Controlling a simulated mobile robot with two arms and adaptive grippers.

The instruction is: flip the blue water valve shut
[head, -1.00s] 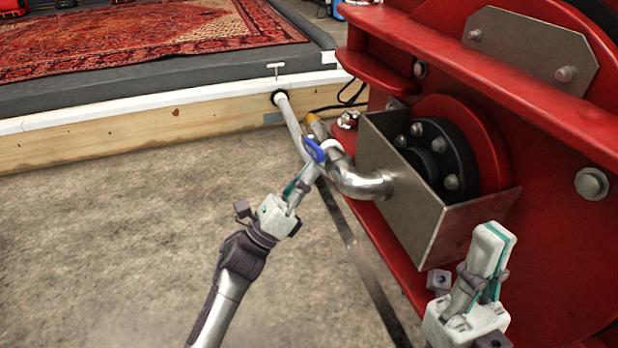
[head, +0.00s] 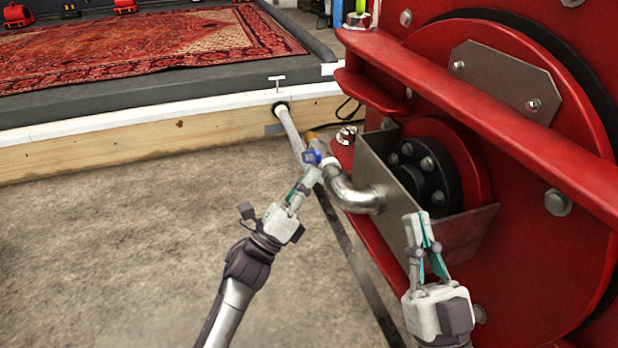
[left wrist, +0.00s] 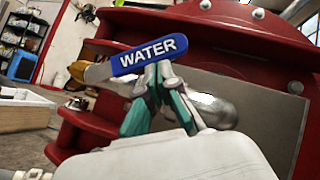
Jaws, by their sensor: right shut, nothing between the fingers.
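The blue water valve handle (head: 312,157) sits on the metal pipe fitting beside the red machine. In the left wrist view the handle (left wrist: 149,55), lettered WATER, lies tilted across the picture, its right end higher. My left gripper (head: 312,175) is right at the handle from below. In the left wrist view my left fingertips (left wrist: 158,72) look drawn together at the handle's lower edge, and the handle hides their very ends. The handle runs across the fingers, not visibly between them. My right gripper (head: 420,219) is shut and empty, in front of the steel guard.
A bent steel pipe (head: 352,193) runs from the valve to the guard (head: 373,160) on the red machine (head: 520,255). A pale hose (head: 290,130) leads to the wooden curb (head: 150,145). A patterned rug (head: 150,45) lies beyond. The concrete floor at left is clear.

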